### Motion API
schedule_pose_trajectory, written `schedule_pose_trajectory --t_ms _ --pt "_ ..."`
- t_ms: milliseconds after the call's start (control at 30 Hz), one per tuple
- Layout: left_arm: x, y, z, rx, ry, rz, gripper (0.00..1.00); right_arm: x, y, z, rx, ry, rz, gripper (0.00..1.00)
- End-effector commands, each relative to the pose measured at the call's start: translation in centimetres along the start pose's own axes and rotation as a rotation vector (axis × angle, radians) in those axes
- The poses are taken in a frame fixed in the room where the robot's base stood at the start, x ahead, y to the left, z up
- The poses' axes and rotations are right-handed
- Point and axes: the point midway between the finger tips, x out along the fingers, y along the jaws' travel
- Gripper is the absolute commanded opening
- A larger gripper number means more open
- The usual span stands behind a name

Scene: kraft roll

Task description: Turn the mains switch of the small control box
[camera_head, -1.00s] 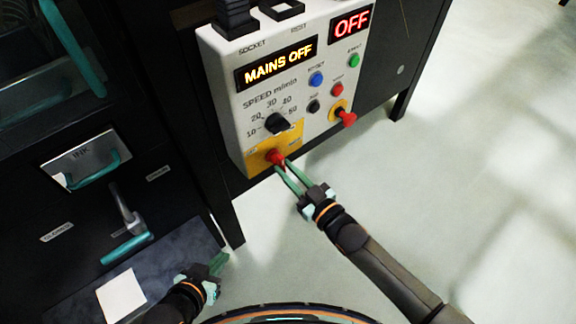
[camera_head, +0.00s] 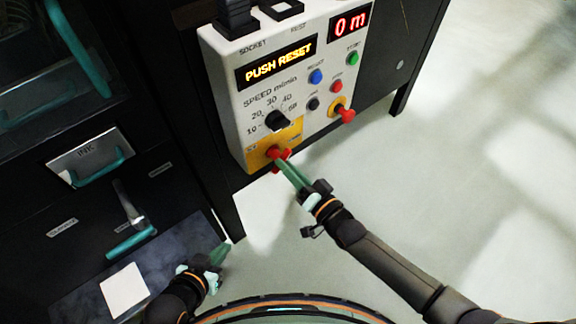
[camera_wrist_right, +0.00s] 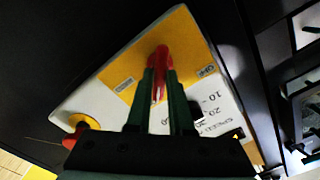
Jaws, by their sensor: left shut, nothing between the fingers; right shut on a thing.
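The small control box (camera_head: 240,112) is white, with a yellow patch at its lower left. Its red mains switch (camera_head: 279,153) sits on that patch, and it also shows in the right wrist view (camera_wrist_right: 160,62). My right gripper (camera_head: 284,162) is shut on the red switch, its green fingers on either side of the handle (camera_wrist_right: 158,88). My left gripper (camera_head: 220,253) is shut and empty, low at the left, away from the box.
A black speed knob (camera_head: 278,120) and several coloured buttons are above the switch. Dark drawers (camera_head: 60,215) with green handles stand at the left. A white card (camera_head: 124,289) lies on a dark surface. Pale floor is clear at right.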

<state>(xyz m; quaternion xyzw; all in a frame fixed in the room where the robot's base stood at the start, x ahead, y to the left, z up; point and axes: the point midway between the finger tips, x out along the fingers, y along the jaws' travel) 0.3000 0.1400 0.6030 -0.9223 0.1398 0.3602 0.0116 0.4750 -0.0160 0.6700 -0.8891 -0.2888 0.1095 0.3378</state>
Motion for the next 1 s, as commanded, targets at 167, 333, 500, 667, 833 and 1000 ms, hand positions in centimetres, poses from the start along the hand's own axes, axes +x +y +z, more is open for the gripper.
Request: schedule_pose_trajectory --t_ms 167,333,500,667,833,1000 --pt "0.05 0.00 0.05 0.000 0.000 0.000 0.00 -0.04 0.06 0.07 0.050 -0.002 0.001 0.00" --pt "0.07 -0.02 0.05 0.000 -0.001 0.000 0.00 -0.04 0.07 0.06 0.074 -0.002 0.001 0.00" --pt "0.07 -0.03 0.05 0.000 -0.001 -0.001 0.00 -0.04 0.06 0.06 0.079 -0.002 0.002 0.00" --pt "0.08 -0.05 0.06 0.000 -0.001 -0.001 0.00 -0.03 0.05 0.06 0.079 -0.002 0.002 0.00" --pt "0.08 -0.06 0.06 0.000 -0.002 -0.001 0.00 -0.03 0.04 0.05 0.077 -0.001 0.001 0.34" --pt "0.08 -0.08 0.06 0.000 -0.002 -0.002 0.00 -0.02 0.02 0.03 0.076 -0.001 0.001 0.50"
